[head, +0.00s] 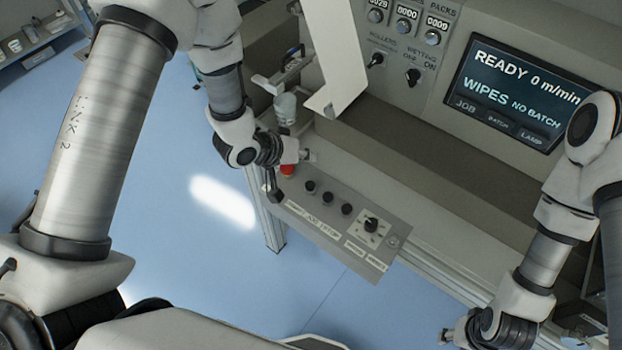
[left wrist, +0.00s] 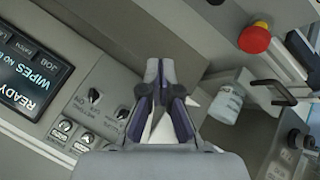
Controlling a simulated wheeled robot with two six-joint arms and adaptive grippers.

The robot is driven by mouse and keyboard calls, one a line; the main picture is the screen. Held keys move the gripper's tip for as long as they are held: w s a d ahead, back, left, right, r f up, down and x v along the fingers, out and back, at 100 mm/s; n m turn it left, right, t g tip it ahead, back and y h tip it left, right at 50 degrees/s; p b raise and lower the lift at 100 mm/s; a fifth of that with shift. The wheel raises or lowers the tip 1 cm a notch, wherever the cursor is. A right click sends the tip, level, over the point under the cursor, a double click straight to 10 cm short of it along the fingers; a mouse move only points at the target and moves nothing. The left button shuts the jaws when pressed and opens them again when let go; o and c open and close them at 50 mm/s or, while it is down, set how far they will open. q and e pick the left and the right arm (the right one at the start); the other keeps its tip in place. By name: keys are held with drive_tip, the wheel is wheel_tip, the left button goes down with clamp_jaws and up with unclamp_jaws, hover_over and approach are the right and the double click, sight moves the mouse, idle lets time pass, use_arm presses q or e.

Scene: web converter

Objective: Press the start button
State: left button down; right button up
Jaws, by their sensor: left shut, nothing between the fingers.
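The control panel (head: 330,225) slopes along the front of the machine. It carries a row of black buttons (head: 327,198), a red mushroom button (head: 288,170) at its left end and a rotary dial (head: 370,225). The labels are too small to tell which button is start. My left gripper (head: 307,155) is above the left end of the panel, apart from the black buttons. In the left wrist view it is shut and empty (left wrist: 162,72), with the red button (left wrist: 257,37) off to the upper right. My right gripper (head: 447,336) is low at the right; its fingers are too small to judge.
A screen (head: 515,90) reads READY, 0 m/min, WIPES, NO BATCH. Selector knobs (head: 413,76) and counters sit left of it. A white sheet (head: 335,50) hangs beside the left arm. A pale cylinder (head: 286,108) stands behind my wrist. The blue floor (head: 180,270) is open at left.

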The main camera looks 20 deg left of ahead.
sight(308, 185)
use_arm(q)
drive_tip(key=f+b, duration=0.2)
drive_tip(key=f, duration=0.1)
drive_tip(key=f+b, duration=0.5)
drive_tip(key=shift+w+a+f, duration=0.15)
drive_tip(key=shift+w+f, duration=0.2)
drive_tip(key=shift+w, duration=0.05)
drive_tip(key=shift+f, duration=0.35)
use_arm(e)
wheel_tip(308, 185, down, 8)
drive_tip(key=shift+w+r, duration=0.25)
drive_tip(key=shift+w, duration=0.05)
use_arm(q)
drive_tip(key=shift+s, duration=0.1)
use_arm(e)
drive_tip(key=shift+a, duration=0.1)
use_arm(q)
drive_tip(key=shift+f, duration=0.1)
use_arm(e)
drive_tip(key=shift+f, duration=0.1)
use_arm(q)
drive_tip(key=shift+f+b, duration=0.3)
drive_tip(key=shift+b, duration=0.05)
use_arm(e)
drive_tip(key=shift+f, duration=0.1)
